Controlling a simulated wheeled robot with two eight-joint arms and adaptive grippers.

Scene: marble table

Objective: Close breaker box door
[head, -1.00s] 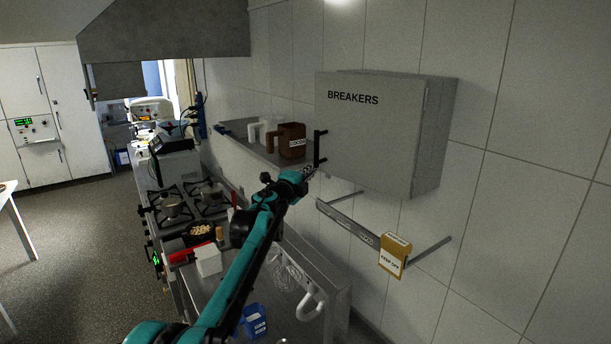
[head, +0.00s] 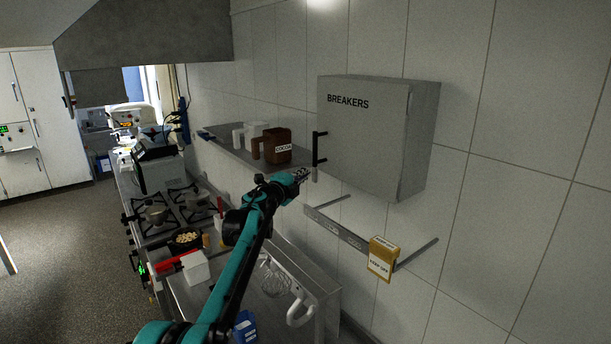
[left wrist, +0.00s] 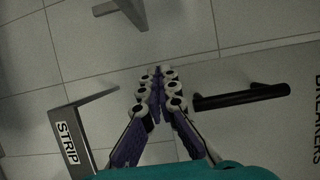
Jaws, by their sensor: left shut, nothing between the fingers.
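The grey breaker box (head: 365,140) hangs on the tiled wall, with BREAKERS printed on its door. The door sits flush against the box body, with no visible gap. Its black bar handle (head: 317,149) is on the left edge of the door; the handle also shows in the left wrist view (left wrist: 240,97). My left gripper (head: 302,175) is just below and left of the handle, apart from it in the picture. In the left wrist view its fingers (left wrist: 157,80) are together and empty, beside the handle's end. My right gripper is not in view.
A wall shelf (head: 222,152) with a brown cocoa container (head: 277,147) and white mugs is left of the box. A stove (head: 170,212) and a counter stand below left.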

